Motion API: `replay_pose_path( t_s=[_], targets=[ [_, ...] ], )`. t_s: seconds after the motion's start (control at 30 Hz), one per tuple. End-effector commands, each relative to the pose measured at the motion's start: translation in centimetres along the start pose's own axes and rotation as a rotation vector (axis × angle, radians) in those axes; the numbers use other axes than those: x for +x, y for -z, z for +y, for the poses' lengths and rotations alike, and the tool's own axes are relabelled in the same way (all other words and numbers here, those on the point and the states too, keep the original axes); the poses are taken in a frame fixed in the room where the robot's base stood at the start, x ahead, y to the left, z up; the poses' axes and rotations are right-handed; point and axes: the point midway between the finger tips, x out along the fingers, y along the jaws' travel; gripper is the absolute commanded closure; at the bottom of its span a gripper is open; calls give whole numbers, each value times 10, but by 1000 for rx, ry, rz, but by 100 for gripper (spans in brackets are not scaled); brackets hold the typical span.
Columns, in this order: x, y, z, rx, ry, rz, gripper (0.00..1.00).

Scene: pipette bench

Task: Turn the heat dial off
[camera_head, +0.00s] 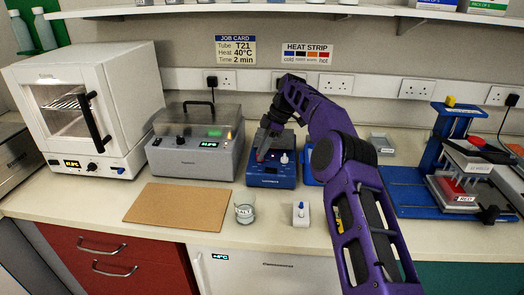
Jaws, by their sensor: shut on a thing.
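A small blue bench unit (277,182) stands in the middle of the bench, with a pale control (284,158) showing on the right of its top. My purple arm reaches in from the front right and bends down to the unit. My gripper (262,152) is low over the left part of the unit's top, with its jaws shut on what looks like the heat dial. The fingers mostly hide the dial, so I cannot tell its setting. A little red shows beside the fingertips.
A grey instrument (195,160) with a handle and green display stands close on the left, beyond it a white oven (83,105). A brown mat (178,209), glass beaker (244,208) and small white holder (300,213) lie in front. A blue press (452,165) stands right.

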Motion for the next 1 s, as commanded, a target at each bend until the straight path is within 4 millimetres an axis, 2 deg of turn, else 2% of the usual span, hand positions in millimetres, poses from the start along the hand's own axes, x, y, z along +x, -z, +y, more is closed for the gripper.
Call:
replay_pose_path(
  t_s=[0.53, 0.57, 0.7, 1.0],
  targets=[
    [1, -1, -1, -15, 10, -2, 100],
    [1, -1, -1, -15, 10, -2, 64],
    [1, -1, 0, -15, 9, -2, 40],
    [0, 0, 0, -15, 7, -1, 40]
  ],
)
